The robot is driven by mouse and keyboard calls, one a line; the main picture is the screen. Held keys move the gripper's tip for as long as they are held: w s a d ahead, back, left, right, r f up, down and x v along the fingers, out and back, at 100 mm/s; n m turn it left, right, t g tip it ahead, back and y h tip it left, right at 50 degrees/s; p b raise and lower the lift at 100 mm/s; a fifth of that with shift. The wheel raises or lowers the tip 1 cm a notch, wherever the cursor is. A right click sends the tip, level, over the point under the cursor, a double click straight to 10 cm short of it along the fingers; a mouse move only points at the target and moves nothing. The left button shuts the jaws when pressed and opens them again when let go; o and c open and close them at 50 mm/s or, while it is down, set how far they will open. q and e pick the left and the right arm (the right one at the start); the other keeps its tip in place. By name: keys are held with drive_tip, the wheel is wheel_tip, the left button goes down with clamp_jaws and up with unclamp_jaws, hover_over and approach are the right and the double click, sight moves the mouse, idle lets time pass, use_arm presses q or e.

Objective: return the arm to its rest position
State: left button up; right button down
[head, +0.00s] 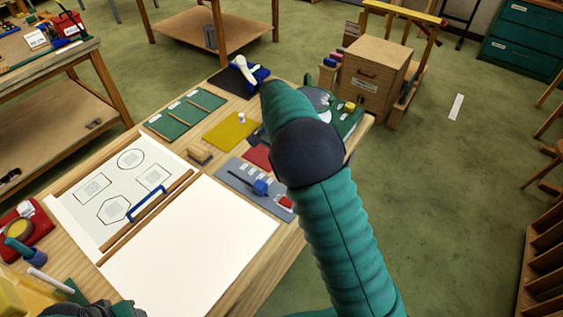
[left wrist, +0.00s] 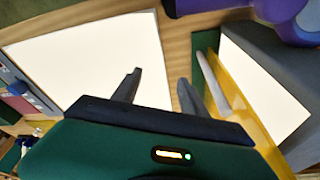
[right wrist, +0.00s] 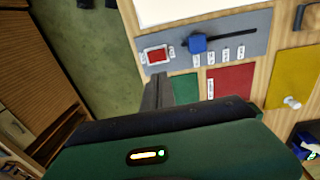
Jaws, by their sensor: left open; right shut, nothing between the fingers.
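My right arm (head: 345,235) is green with a dark joint and reaches from the bottom edge across the right side of the workbench in the head view. Its gripper is hidden behind the arm there. In the right wrist view the right gripper (right wrist: 158,90) is shut and empty, above the bench near a grey mat (right wrist: 235,43). My left gripper (left wrist: 160,92) is open and empty in the left wrist view, over the bench beside a white sheet (left wrist: 90,60). In the head view only part of the left arm shows at the bottom left.
A wooden box (head: 375,75) stands past the bench's far right. Open green floor (head: 450,200) lies right.

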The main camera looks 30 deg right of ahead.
drive_tip(key=s+a+f+n+t, duration=0.1)
drive_tip(key=s+a+f+n, duration=0.1)
drive_tip(key=s+a+n, duration=0.3)
drive_tip(key=s+a+f+n+t+b, duration=0.1)
drive_tip(key=s+a+n, duration=0.5)
drive_tip(key=s, duration=0.7)
drive_tip(key=shift+f+n+t, duration=0.6)
drive_tip(key=shift+f+n, duration=0.1)
drive_tip(key=shift+n, duration=0.5)
drive_tip(key=shift+a, duration=0.1)
